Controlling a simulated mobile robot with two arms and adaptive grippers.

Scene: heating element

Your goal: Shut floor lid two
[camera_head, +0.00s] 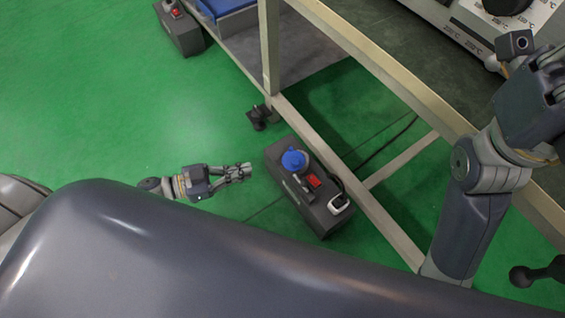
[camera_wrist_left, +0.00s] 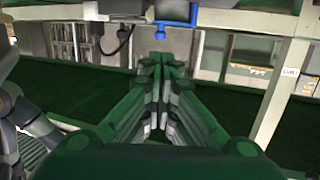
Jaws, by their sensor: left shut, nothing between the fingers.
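A dark floor box (camera_head: 318,212) stands on the green floor beside the table frame. On its top is a round blue lid (camera_head: 294,160) by a pale socket; I cannot tell surely how far it stands open. A blue part (camera_wrist_left: 178,12) also shows at the top of the left wrist view, just beyond the fingertips. My left gripper (camera_head: 246,171) is shut and empty, to the left of the box and apart from it in the picture. Its closed fingers (camera_wrist_left: 160,62) point forward in the left wrist view. My right gripper is at the right edge, its fingers not clear.
The box also carries a red switch (camera_head: 313,181) and a white plug (camera_head: 338,204) with a dark cable. A metal table frame (camera_head: 345,190) runs close along the box's right side. Another floor box (camera_head: 180,30) stands at the upper left.

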